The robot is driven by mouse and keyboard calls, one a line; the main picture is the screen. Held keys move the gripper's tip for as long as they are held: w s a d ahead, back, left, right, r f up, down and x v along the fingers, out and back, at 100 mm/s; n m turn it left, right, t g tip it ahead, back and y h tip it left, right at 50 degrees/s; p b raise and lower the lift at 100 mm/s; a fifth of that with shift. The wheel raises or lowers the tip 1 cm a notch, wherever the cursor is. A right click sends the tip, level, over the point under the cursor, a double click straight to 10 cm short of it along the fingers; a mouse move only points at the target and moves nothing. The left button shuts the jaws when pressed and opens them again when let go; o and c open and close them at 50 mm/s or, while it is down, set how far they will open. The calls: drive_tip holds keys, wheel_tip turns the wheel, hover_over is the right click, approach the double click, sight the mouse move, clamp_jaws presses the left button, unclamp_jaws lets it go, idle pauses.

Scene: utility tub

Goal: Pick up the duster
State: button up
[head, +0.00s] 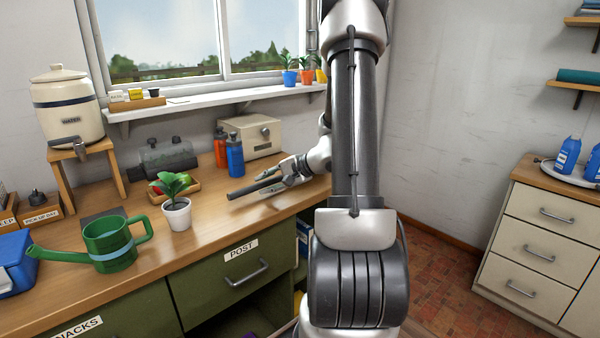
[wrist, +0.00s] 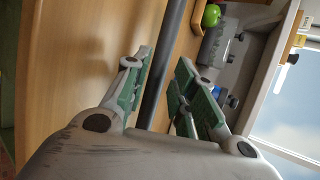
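A dark rod (head: 254,185) lies at the wooden counter near the window wall and looks like the duster's handle. No duster head can be made out. My gripper (head: 270,184) is low over the counter, its fingers on either side of the rod. In the wrist view, the rod (wrist: 170,60) runs between the two green-padded fingers of my gripper (wrist: 164,62). The fingers are apart, with narrow gaps beside the rod. The rod's far part is hidden by the gripper and arm.
A white plant pot (head: 177,215) and green watering can (head: 110,245) stand left of my gripper on the counter (head: 215,225). Blue bottle (head: 235,155), orange bottle (head: 220,147) and beige box (head: 250,136) stand behind. The window sill (head: 215,100) overhangs the back.

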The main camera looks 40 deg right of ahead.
sight(258, 186)
drive_tip(key=x, duration=0.4)
clamp_jaws()
drive_tip(key=shift+r, duration=0.1)
